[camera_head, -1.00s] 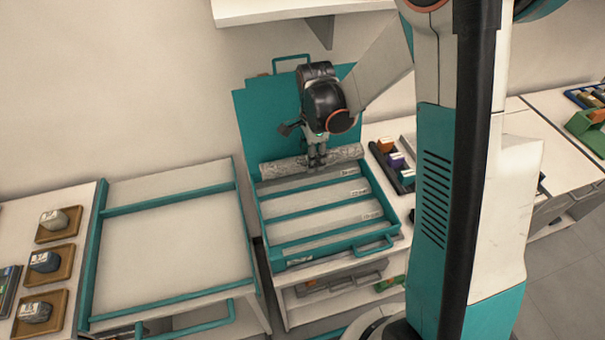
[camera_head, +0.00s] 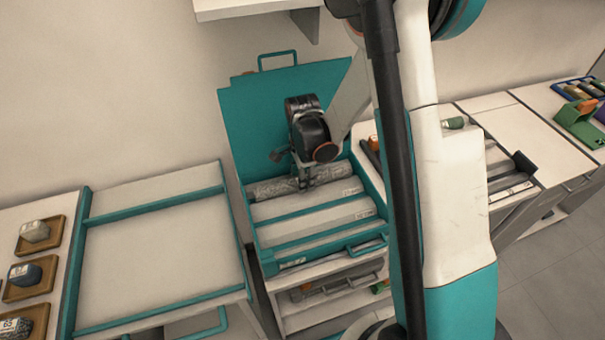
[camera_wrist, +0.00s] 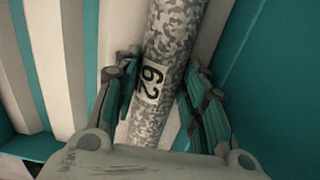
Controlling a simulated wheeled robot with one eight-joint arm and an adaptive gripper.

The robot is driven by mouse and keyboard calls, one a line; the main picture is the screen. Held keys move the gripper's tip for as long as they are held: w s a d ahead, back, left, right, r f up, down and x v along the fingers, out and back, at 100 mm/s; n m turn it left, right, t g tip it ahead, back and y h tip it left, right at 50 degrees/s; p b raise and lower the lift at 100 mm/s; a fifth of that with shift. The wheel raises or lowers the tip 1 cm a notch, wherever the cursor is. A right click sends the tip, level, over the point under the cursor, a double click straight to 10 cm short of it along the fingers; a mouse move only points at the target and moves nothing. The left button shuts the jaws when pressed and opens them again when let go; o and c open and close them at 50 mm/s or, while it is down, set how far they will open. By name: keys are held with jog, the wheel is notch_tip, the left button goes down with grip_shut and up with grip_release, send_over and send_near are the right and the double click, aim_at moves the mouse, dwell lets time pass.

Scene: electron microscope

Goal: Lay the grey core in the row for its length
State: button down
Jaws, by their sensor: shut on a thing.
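The grey core (camera_head: 272,188) is a long speckled cylinder lying along the rearmost row of the open teal case (camera_head: 318,255). I cannot tell whether the core touches the row's floor. The rows in front (camera_head: 308,222) look empty and bear small white labels at their right ends, too small to read.
The teal lid (camera_head: 250,120) stands open behind the case. A bare teal-railed table (camera_head: 155,255) stands to the left, with small trays (camera_head: 25,285) of samples beyond it. A dark-edged tray (camera_head: 510,178) and a green holder (camera_head: 580,120) are at the right. A shelf overhangs above.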

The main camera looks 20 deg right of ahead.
jog(key=c, duration=1)
grip_release()
jog(key=shift+r, duration=0.1)
jog(key=s+r+n+t+p, duration=0.2)
jog(key=s+r+n, duration=0.2)
jog(key=r, duration=0.9)
jog(key=s+r+n+t+p, duration=0.15)
jog(key=s+r+n, duration=0.25)
jog(key=r, duration=0.8)
jog(key=shift+s+r+n+t, duration=0.6)
jog(key=shift+s+r+n, duration=0.3)
jog(key=shift+s+n, duration=0.9)
jog(key=shift+s+r+n+t, duration=0.65)
jog(key=shift+s+r+n, duration=0.2)
jog(key=shift+s+n, duration=0.95)
jog(key=shift+s+r+n+t, duration=0.75)
jog(key=shift+s+n, duration=0.65)
jog(key=shift+s, duration=0.7)
jog(key=shift+r, duration=0.15)
